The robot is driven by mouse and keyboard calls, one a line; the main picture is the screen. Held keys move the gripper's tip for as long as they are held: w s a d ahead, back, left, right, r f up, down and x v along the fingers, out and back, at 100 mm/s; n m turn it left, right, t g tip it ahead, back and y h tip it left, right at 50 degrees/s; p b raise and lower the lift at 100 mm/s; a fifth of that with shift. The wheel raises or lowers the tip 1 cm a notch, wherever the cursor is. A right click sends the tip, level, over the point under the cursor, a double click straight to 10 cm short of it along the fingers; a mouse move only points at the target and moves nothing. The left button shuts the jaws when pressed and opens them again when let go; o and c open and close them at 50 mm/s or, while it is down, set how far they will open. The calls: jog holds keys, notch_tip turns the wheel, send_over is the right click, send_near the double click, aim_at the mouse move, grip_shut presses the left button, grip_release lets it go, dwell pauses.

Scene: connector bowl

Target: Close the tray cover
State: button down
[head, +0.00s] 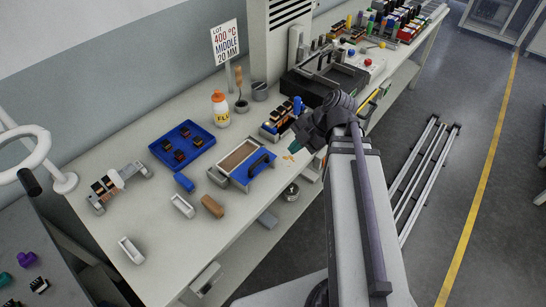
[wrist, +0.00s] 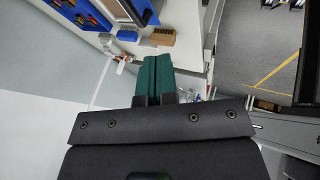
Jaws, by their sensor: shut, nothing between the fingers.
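A blue box-like tray (head: 227,171) with a light frame stands near the front edge of the bench in the head view. Its brown inside is exposed on the left. A blue panel with a black handle (head: 262,162), which looks like the cover, lies at its right side; I cannot tell how it is joined. Part of this tray shows at the top of the wrist view (wrist: 143,10). My gripper (head: 294,147) has teal fingers, shut and empty, to the right of the tray and apart from it. The fingers show together in the wrist view (wrist: 155,70).
A blue tray of connectors (head: 182,130) lies to the left. A yellow-white bottle (head: 220,108) and a blue fixture with connectors (head: 278,120) stand behind. A machine (head: 322,82) stands farther back.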

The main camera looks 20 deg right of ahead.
jog(key=w+a+f+b, duration=0.5)
jog(key=a+f+b, duration=0.2)
jog(key=f+b, duration=0.1)
jog(key=shift+f, duration=0.4)
jog(key=shift+w, duration=0.1)
